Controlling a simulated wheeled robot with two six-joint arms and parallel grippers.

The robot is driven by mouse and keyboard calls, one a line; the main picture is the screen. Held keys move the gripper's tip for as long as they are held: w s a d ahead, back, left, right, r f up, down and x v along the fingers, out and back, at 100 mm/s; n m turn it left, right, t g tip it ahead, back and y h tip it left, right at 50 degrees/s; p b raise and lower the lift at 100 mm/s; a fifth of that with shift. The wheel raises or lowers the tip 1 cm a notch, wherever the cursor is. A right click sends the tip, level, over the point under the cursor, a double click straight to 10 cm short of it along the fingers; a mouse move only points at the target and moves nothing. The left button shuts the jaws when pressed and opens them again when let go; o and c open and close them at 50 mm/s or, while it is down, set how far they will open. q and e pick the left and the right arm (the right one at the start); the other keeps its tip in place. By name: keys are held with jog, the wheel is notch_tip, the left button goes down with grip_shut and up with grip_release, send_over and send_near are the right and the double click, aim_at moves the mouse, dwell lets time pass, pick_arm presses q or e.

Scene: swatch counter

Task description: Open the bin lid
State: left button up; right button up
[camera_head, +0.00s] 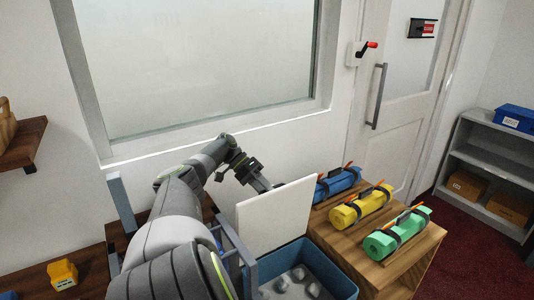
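The bin (343,284) is a blue open-topped box at the bottom centre, with several grey lumps inside. Its lid (277,216) is a pale flat panel standing raised, roughly upright, at the back left of the bin, so the bin's mouth shows. My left arm reaches in from the bottom left. My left gripper (262,184) is at the lid's upper left edge, dark and small. Its fingertips are partly hidden by the lid, so I cannot tell whether it touches the lid or how far it is open. My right gripper is not in view.
A wooden counter (418,252) right of the bin bears blue (338,183), yellow (361,207) and green (398,234) strapped rolls. A yellow object (62,274) sits on a wooden surface at left. A window, a door (391,124) and a grey shelf (488,158) stand behind.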

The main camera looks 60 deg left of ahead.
pick_arm(q)
jog(key=b+v, duration=0.4)
jog(key=v, duration=0.3)
jog(key=shift+r, duration=0.35)
jog(key=shift+a, duration=0.1)
dwell(0.7)
